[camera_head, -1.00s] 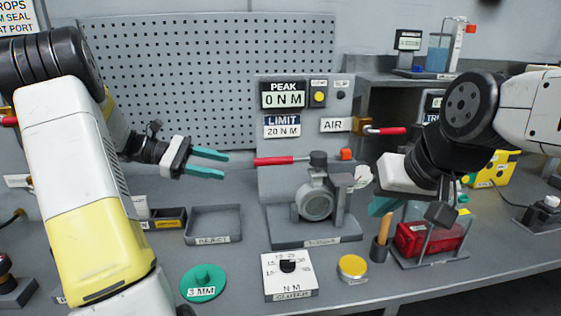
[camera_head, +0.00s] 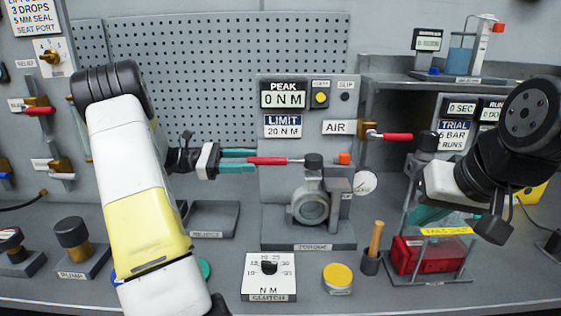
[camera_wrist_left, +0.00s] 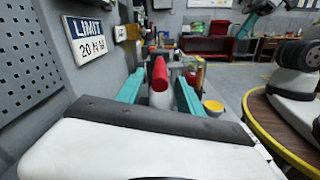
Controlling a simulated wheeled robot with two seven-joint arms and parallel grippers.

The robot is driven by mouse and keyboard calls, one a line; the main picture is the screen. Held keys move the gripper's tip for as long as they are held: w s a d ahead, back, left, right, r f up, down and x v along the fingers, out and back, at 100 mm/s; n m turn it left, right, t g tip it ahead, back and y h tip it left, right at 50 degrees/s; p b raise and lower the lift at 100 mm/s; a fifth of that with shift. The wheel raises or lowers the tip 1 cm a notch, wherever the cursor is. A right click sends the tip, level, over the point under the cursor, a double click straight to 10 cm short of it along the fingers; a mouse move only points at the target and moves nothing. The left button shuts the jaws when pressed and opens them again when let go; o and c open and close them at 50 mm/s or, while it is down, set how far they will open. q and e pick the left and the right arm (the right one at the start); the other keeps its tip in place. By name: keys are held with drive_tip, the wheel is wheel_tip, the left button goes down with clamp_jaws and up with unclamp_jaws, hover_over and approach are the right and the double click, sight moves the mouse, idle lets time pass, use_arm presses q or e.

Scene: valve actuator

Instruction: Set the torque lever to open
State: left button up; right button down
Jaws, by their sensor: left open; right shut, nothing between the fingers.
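The torque lever (camera_head: 268,161) has a red grip and a thin metal rod that runs right to the dark hub on top of the valve fixture (camera_head: 312,205). It points left, roughly level. My left gripper (camera_head: 238,161) is open, with its teal fingers at the free end of the red grip. In the left wrist view the red grip (camera_wrist_left: 159,75) lies between the two open fingers (camera_wrist_left: 158,95); I cannot tell whether they touch it. My right gripper (camera_head: 428,214) is shut and empty, to the right of the fixture, above the red box rack.
A second red lever (camera_head: 390,136) is on the AIR port at the right. A clutch dial (camera_head: 269,277), a yellow-lidded pot (camera_head: 338,278) and a wooden-handled tool (camera_head: 375,240) stand along the front. The peak display (camera_head: 283,94) reads 0 N M.

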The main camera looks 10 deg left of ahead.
sight(285, 160)
use_arm(q)
drive_tip(key=x, duration=0.5)
drive_tip(key=shift+d, duration=0.25)
clamp_jaws()
drive_tip(key=shift+a, duration=0.1)
idle(1.1)
